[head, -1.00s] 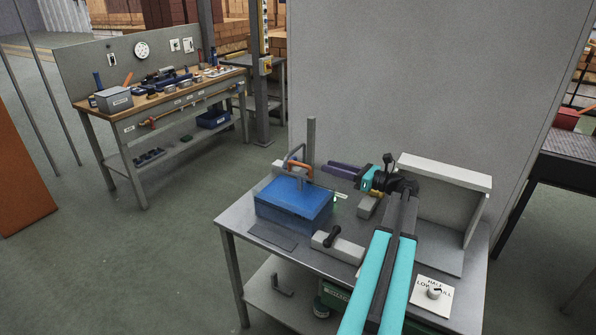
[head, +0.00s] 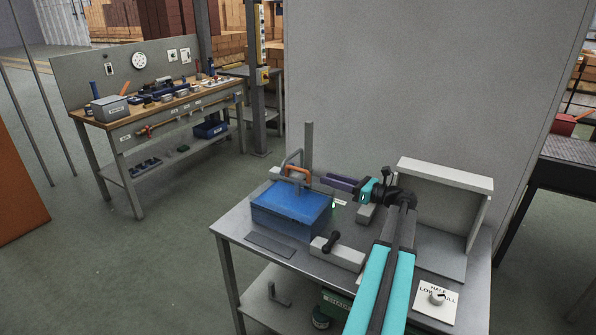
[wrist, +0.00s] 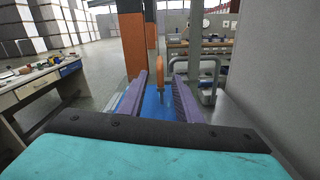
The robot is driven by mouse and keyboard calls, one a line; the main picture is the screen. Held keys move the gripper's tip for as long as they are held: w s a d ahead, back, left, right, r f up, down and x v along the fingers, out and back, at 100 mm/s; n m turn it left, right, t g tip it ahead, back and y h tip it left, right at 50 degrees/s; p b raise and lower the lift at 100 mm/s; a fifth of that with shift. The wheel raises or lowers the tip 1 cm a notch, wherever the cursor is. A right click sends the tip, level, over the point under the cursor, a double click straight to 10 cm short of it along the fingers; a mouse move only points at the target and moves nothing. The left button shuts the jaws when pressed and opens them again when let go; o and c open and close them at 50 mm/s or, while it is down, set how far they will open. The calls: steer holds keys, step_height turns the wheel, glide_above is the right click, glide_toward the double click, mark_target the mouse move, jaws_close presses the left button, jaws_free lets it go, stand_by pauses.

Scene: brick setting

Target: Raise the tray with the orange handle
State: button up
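A blue box-shaped tray (head: 285,220) sits on the grey metal table. Its orange handle (head: 299,173) arches above the top near the back. My gripper (head: 324,180) is to the right of the handle, above the tray's right edge. In the wrist view, my two purple fingers (wrist: 161,98) are apart with nothing held between them. The orange handle (wrist: 160,68) shows ahead, in line with the gap and seen nearly edge-on. The blue tray top (wrist: 154,105) shows below between the fingers. The head view does not show the finger gap clearly.
A grey bent bar (head: 291,158) and an upright post (head: 309,145) stand close by the handle. A white angled panel (head: 445,178) stands right of my arm. A workbench (head: 160,110) is at back left.

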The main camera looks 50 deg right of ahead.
mark_target(305, 172)
steer(key=p+x, duration=0.3)
steer(key=x, duration=1)
steer(key=shift+w, duration=0.15)
jaws_close()
